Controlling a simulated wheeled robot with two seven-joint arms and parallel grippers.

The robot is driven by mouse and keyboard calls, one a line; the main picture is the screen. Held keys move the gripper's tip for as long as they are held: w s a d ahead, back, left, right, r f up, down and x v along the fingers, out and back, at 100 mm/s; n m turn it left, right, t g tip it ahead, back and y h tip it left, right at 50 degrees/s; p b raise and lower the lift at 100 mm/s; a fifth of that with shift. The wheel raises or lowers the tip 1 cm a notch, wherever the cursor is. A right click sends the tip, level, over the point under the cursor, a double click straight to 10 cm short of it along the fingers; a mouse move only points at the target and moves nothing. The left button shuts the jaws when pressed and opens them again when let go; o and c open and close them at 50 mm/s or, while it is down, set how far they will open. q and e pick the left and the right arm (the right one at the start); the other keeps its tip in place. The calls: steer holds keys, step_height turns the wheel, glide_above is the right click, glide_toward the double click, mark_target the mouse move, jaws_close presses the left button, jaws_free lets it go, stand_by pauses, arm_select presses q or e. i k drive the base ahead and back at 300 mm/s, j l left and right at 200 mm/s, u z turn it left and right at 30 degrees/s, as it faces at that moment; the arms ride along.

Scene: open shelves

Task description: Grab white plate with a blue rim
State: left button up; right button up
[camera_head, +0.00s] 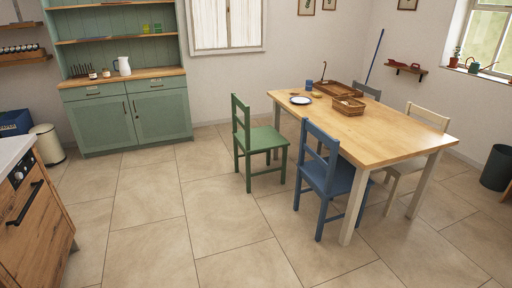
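A white plate with a dark blue rim (301,100) lies flat near the far left end of the wooden dining table (390,135). It is small and far off in the head view. Nothing covers it. Neither of my grippers shows in the head view.
A green chair (262,138) and a blue chair (328,175) stand along the table's near left side. A wicker basket (348,106), a brown tray (338,89) and a blue cup (309,84) are near the plate. A wooden counter unit (35,215) is at left. Tiled floor between is clear.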

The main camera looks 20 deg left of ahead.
mark_target(299, 100)
steer(key=i+l, duration=0.35)
steer(key=l, duration=0.15)
steer(key=i+l+u, duration=0.1)
steer(key=i+l, duration=0.6)
steer(key=l, duration=0.25)
steer(key=i+l+u, duration=0.1)
steer(key=i+l, duration=0.25)
steer(key=l, duration=0.15)
steer(key=i+l, duration=0.35)
steer(key=l, duration=0.2)
steer(key=i+l+u, duration=0.1)
steer(key=i+l, duration=0.2)
steer(key=l, duration=0.2)
steer(key=i+l, duration=0.3)
steer(key=l, duration=0.25)
steer(key=i+l, duration=0.3)
steer(key=l, duration=0.25)
steer(key=j+u, duration=0.1)
steer(key=u, duration=2.1)
steer(key=i+j+u, duration=0.2)
steer(key=i, duration=0.8)
steer(key=i+j+u, duration=0.2)
steer(key=i, duration=0.8)
steer(key=i+l+z, duration=0.2)
steer(key=i+z, duration=0.2)
steer(key=i, duration=0.65)
steer(key=i+j+z, duration=0.1)
steer(key=i+z, duration=0.3)
steer(key=i, duration=0.65)
